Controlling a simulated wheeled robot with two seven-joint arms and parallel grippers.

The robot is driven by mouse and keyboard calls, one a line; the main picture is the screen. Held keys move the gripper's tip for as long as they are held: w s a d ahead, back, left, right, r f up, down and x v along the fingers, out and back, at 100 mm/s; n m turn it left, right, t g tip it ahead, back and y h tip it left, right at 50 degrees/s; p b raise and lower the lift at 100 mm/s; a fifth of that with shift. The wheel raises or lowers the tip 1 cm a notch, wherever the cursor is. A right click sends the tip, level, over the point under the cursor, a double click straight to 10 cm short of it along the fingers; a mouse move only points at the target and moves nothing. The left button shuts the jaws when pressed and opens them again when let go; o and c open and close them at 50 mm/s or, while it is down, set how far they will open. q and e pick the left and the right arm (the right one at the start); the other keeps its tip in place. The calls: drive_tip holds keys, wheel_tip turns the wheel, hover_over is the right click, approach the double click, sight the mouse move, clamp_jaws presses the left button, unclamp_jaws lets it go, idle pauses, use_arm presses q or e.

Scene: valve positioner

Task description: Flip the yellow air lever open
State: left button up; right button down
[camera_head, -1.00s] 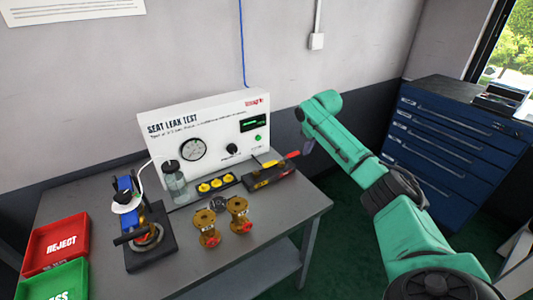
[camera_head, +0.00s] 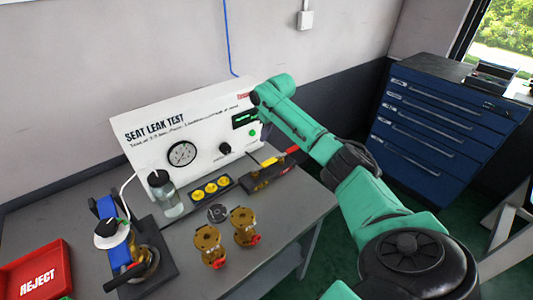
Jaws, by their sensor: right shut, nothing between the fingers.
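A small yellow bar that looks like the air lever (camera_head: 272,160) is at the right front of the white seat leak test panel (camera_head: 190,135), above a dark block with a red-handled piece (camera_head: 290,151) beside it. My right arm comes in from the lower right and its wrist is in front of the panel's right end. My right gripper (camera_head: 265,132) is small and mostly hidden by the arm; it is shut and empty, a little above the yellow lever. I cannot tell whether it touches the lever. My left gripper is not in view.
A bottle (camera_head: 164,195), a tray with yellow parts (camera_head: 210,189) and two brass valves (camera_head: 209,243) stand on the grey table (camera_head: 190,270). A blue clamp fixture (camera_head: 112,230) and a red reject bin (camera_head: 35,275) are at left. A blue cabinet (camera_head: 430,130) stands at right.

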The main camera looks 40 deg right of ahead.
sight(264, 165)
drive_tip(key=b+x, duration=0.1)
drive_tip(key=x, duration=0.7)
drive_tip(key=shift+w+f, duration=0.1)
drive_tip(key=shift+f, duration=0.2)
drive_tip(key=s+p, duration=0.1)
drive_tip(key=p, duration=0.1)
drive_tip(key=s+r+p, duration=0.1)
drive_tip(key=s+p, duration=0.1)
drive_tip(key=shift+s+d, duration=0.1)
drive_tip(key=shift+d, duration=0.05)
drive_tip(key=shift+s+p, duration=0.35)
drive_tip(key=shift+p, duration=0.05)
drive_tip(key=shift+s+f, duration=0.15)
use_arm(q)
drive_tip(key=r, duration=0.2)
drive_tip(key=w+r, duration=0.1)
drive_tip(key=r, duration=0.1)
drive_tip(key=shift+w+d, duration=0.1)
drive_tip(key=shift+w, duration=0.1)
use_arm(e)
drive_tip(key=shift+f, duration=0.15)
drive_tip(key=shift+a, duration=0.25)
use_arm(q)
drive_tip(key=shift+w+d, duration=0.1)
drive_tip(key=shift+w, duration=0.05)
use_arm(e)
drive_tip(key=shift+m, duration=0.3)
